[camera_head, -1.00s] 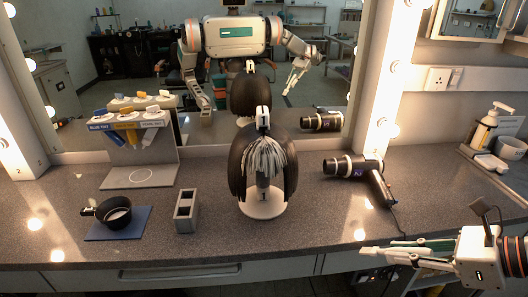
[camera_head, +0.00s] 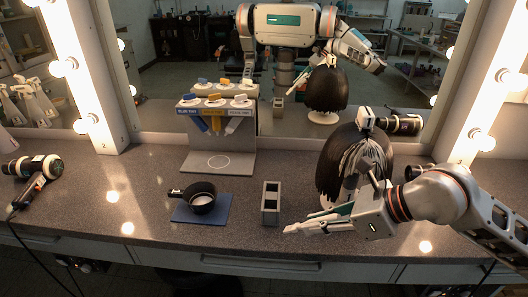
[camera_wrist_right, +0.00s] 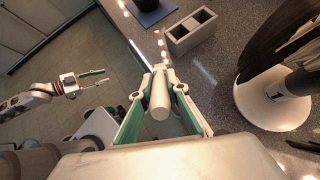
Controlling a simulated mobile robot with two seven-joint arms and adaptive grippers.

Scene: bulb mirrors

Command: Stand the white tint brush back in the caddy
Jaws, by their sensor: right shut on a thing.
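The caddy (camera_head: 271,203) is a grey block with two square openings, upright on the counter; both openings look dark and empty. It also shows at the top of the right wrist view (camera_wrist_right: 190,32). My right gripper (camera_head: 300,229) is in front of the mannequin head, just right of and nearer than the caddy. In the right wrist view its fingers (camera_wrist_right: 160,92) are shut on the white tint brush (camera_wrist_right: 160,107), whose pale rounded end faces the camera. The brush's far end is hidden. My left gripper (camera_wrist_right: 92,80) appears open and empty, away from the counter.
A black bowl (camera_head: 201,199) sits on a blue mat (camera_head: 185,214) left of the caddy. A labelled rack (camera_head: 240,160) stands behind. The mannequin head (camera_head: 340,165) is close behind my right gripper. A hair dryer (camera_head: 32,176) lies far left. Counter between caddy and head is clear.

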